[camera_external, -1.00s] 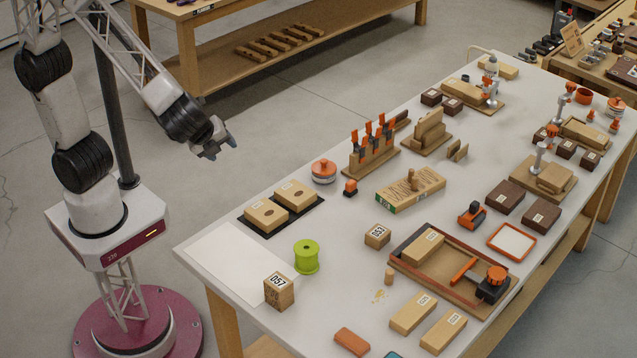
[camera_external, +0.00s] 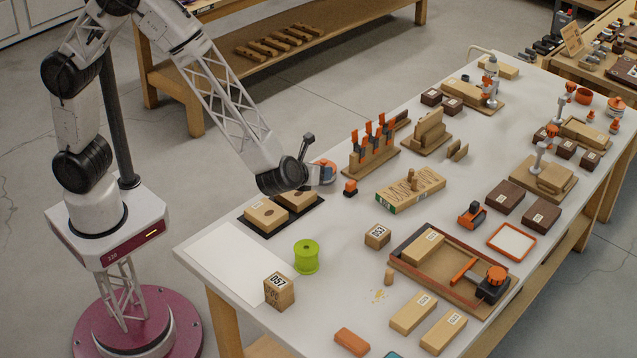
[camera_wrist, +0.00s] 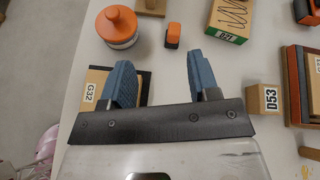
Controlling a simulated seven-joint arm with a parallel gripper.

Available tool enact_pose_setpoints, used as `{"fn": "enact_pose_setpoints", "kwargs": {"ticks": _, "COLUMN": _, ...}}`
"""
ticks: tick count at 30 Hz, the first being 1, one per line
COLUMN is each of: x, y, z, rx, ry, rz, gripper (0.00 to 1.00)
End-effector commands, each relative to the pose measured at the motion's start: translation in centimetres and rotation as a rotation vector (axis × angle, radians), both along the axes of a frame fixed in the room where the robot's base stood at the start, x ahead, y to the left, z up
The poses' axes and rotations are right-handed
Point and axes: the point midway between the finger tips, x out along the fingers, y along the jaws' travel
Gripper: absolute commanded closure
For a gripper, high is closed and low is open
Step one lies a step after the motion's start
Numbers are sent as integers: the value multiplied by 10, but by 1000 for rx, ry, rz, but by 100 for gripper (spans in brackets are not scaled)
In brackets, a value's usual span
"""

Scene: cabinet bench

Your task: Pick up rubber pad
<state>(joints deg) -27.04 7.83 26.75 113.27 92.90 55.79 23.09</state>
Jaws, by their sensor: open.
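No thing is clearly marked as the rubber pad. A flat reddish-orange block (camera_external: 352,341) lies near the front edge of the bench, and a teal piece (camera_external: 392,354) is cut off by the bottom of the external view; either may be the pad, but I cannot tell. My gripper (camera_external: 322,172) is over the back left of the bench, away from both. In the wrist view its blue fingers (camera_wrist: 160,76) are spread with nothing between them. Neither candidate shows in the wrist view.
An orange-capped jar (camera_wrist: 119,28) and a small orange-and-black block (camera_external: 350,188) are near my gripper. Wooden blocks (camera_external: 266,214) sit on a black mat beside it. A green spool (camera_external: 307,257) stands in front. The white sheet (camera_external: 225,255) at left is mostly bare.

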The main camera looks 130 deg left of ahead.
Motion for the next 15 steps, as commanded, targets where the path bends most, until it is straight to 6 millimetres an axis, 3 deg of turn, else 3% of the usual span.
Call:
{"fn": "enact_pose_setpoints", "kwargs": {"ticks": 1, "x": 2, "y": 12, "z": -14, "rx": 8, "ry": 34, "rz": -22, "gripper": 45}}
{"fn": "enact_pose_setpoints", "kwargs": {"ticks": 7, "x": 12, "y": 49, "z": -55, "rx": 47, "ry": 146, "rz": -118, "gripper": 45}}
{"fn": "enact_pose_setpoints", "kwargs": {"ticks": 15, "x": 16, "y": 70, "z": -82, "rx": 68, "ry": 215, "rz": -182, "gripper": 45}}
